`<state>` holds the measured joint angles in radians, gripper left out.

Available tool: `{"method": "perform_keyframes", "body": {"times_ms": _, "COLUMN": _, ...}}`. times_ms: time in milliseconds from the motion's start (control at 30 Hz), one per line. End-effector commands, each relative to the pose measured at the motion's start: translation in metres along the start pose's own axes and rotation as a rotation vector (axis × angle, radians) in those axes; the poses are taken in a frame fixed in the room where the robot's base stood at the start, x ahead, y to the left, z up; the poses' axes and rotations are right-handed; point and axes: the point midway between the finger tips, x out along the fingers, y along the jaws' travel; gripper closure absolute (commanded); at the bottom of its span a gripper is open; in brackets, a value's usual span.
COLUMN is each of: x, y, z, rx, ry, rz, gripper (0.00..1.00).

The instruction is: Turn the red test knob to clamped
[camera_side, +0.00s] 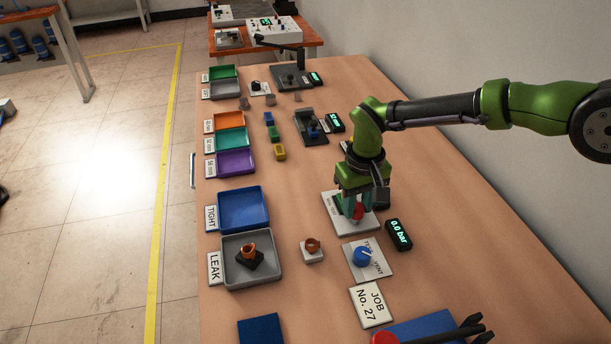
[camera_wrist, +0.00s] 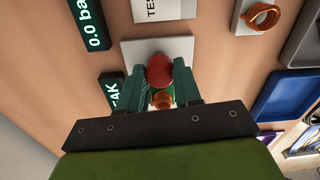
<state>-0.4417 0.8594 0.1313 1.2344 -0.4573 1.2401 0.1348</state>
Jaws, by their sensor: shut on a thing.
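The red knob (camera_side: 358,212) stands on a white plate (camera_side: 341,224) on the wooden table. It also shows in the wrist view (camera_wrist: 159,70) as a round red top. My gripper (camera_side: 353,205) points down over the plate. In the wrist view my gripper (camera_wrist: 162,88) has its two green fingers on either side of the red knob, shut on it. A small orange ringed part (camera_wrist: 162,99) shows between the fingers, just behind the knob. The fingers and gripper body hide the knob's lower part, and I cannot read its setting.
A display (camera_side: 399,235) reads 0.0 bar. A blue knob (camera_side: 362,256) sits on its own plate in front. An orange part (camera_side: 312,245) stands on a white block. The grey LEAK tray (camera_side: 276,272) holds an orange and black part; the blue TIGHT tray (camera_side: 243,208) is empty.

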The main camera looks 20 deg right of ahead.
Motion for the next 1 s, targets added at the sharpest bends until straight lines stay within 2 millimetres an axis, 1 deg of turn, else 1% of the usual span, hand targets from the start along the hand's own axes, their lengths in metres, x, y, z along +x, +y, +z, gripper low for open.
{"method": "perform_keyframes", "body": {"times_ms": 300, "x": 0.0001, "y": -0.0003, "z": 0.0000, "rx": -0.297, "ry": 0.000, "rz": -0.001, "gripper": 0.97}}
{"method": "perform_keyframes", "body": {"times_ms": 600, "x": 0.0001, "y": -0.0003, "z": 0.0000, "rx": -0.530, "ry": 0.000, "rz": 0.000, "gripper": 0.97}}
{"method": "perform_keyframes", "body": {"times_ms": 800, "x": 0.0002, "y": 0.0000, "z": -0.0001, "rx": -0.628, "ry": 0.000, "rz": -0.001, "gripper": 0.97}}
{"method": "perform_keyframes", "body": {"times_ms": 1000, "x": 0.0002, "y": 0.0000, "z": -0.0001, "rx": -0.680, "ry": 0.000, "rz": -0.001, "gripper": 0.97}}
